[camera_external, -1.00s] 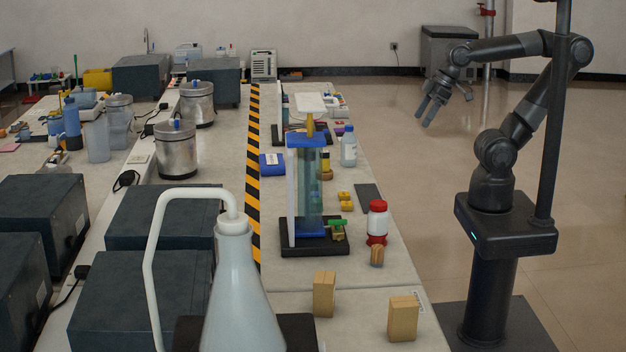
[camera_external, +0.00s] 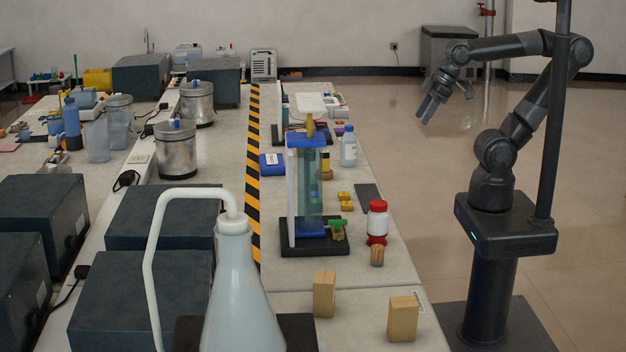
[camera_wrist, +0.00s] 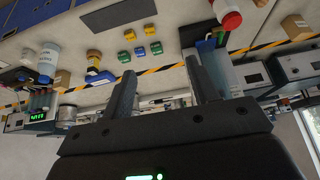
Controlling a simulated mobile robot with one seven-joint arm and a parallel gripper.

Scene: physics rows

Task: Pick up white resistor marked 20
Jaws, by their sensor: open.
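I cannot make out a white resistor marked 20 in either view; no such marking is readable. Whether any is a resistor I cannot tell. Yellow blocks (camera_external: 345,196) also show on the bench in the external view. My gripper (camera_external: 447,108) is open and empty, in the air to the right of the bench. Its two fingers (camera_wrist: 160,66) stand wide apart in the wrist view.
A red-and-white bottle (camera_external: 377,222), a tall clear apparatus (camera_external: 309,187) and wooden blocks (camera_external: 403,319) stand along the bench's right side. A dark flat plate (camera_external: 368,197) lies near its edge. A white bottle (camera_external: 348,147) stands farther back.

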